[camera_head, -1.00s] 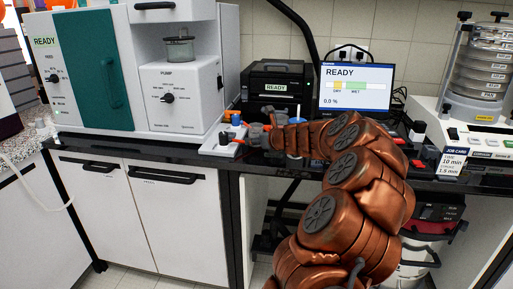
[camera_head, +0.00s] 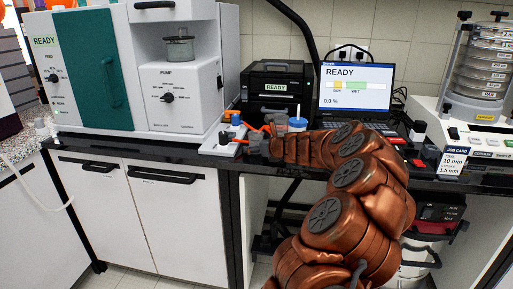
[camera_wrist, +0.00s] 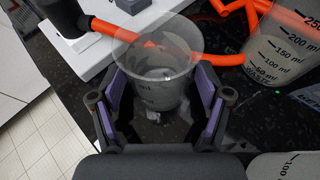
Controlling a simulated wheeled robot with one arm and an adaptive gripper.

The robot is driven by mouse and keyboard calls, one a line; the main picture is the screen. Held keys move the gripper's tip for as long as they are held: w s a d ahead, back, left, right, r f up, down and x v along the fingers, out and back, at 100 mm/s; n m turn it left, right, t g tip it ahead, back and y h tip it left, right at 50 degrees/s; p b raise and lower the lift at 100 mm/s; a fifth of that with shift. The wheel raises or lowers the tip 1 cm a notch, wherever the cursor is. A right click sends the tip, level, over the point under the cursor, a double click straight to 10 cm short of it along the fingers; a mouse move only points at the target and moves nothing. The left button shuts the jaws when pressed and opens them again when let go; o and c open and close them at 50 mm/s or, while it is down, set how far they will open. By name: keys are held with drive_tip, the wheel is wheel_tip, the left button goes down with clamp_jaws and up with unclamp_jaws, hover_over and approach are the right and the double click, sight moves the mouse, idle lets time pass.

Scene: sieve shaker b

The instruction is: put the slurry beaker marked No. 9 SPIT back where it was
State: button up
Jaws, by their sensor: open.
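A clear beaker (camera_wrist: 155,75) stands between the open, purple-padded jaws of my gripper (camera_wrist: 158,98) in the wrist view. I cannot read a No. 9 SPIT mark on it, nor tell whether the pads touch it. A white base (camera_wrist: 105,35) with orange tubing is just beyond it. In the head view my gripper (camera_head: 255,143) is low over the dark counter, at the right end of the white base (camera_head: 218,146). The beaker in the jaws is not clear there.
A larger graduated beaker (camera_wrist: 278,55) stands close on the right in the wrist view, and part of another container (camera_wrist: 282,166) shows at lower right. In the head view, a glass vessel (camera_head: 179,50) is in the white machine. A laptop (camera_head: 355,90) and sieve stack (camera_head: 487,60) stand right.

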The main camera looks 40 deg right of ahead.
drive_tip(key=shift+r, duration=0.15)
drive_tip(key=shift+s+r, duration=0.1)
drive_tip(key=shift+s, duration=0.15)
drive_tip(key=v, duration=1.1)
drive_tip(key=shift+s+a+p, duration=0.1)
drive_tip(key=shift+s+p, duration=0.1)
drive_tip(key=shift+p, duration=0.2)
